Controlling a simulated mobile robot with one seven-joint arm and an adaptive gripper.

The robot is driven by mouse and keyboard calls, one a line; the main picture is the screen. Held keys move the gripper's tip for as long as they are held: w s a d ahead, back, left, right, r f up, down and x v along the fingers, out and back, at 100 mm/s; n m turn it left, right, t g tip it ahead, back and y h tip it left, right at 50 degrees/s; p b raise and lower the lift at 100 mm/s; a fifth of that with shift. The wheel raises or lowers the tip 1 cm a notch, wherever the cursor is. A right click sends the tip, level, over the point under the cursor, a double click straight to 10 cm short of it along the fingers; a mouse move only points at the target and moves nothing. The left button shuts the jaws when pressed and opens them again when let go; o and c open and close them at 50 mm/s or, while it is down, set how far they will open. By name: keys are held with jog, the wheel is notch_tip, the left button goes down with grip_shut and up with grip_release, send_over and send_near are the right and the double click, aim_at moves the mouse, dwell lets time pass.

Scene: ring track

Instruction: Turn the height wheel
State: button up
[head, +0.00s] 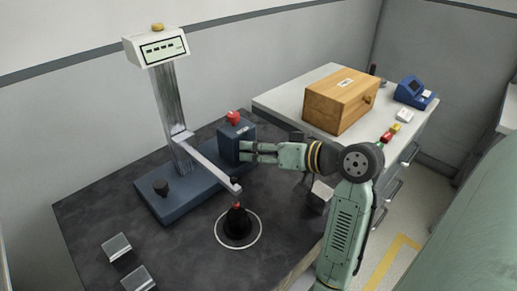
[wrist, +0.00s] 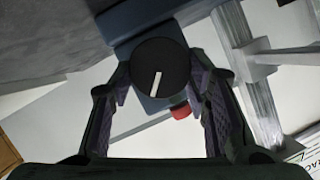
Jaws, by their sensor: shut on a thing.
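The height wheel (wrist: 160,72) is a round black knob with a white line on its face, on the side of a blue block (head: 228,138). In the wrist view the white line leans slightly right of upright. My gripper (head: 243,152) reaches the block's right side, with its fingers shut on the wheel from both sides. My gripper and the block hide the wheel in the head view. The gauge has a metal column (head: 176,110), a display (head: 160,47) and a horizontal arm (head: 212,165). The arm's tip stands just above a black part with a red top (head: 237,222).
A red button (head: 232,117) tops the blue block. A black knob (head: 160,187) sits on the blue base (head: 180,203). Clear blocks (head: 117,246) lie at the front left. A wooden box (head: 340,98) and a blue device (head: 413,92) stand on the cabinet behind.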

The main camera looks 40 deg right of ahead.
jog(key=shift+r, duration=0.1)
jog(key=o, duration=1.2)
jog(key=shift+c, duration=0.2)
jog(key=v, duration=1.2)
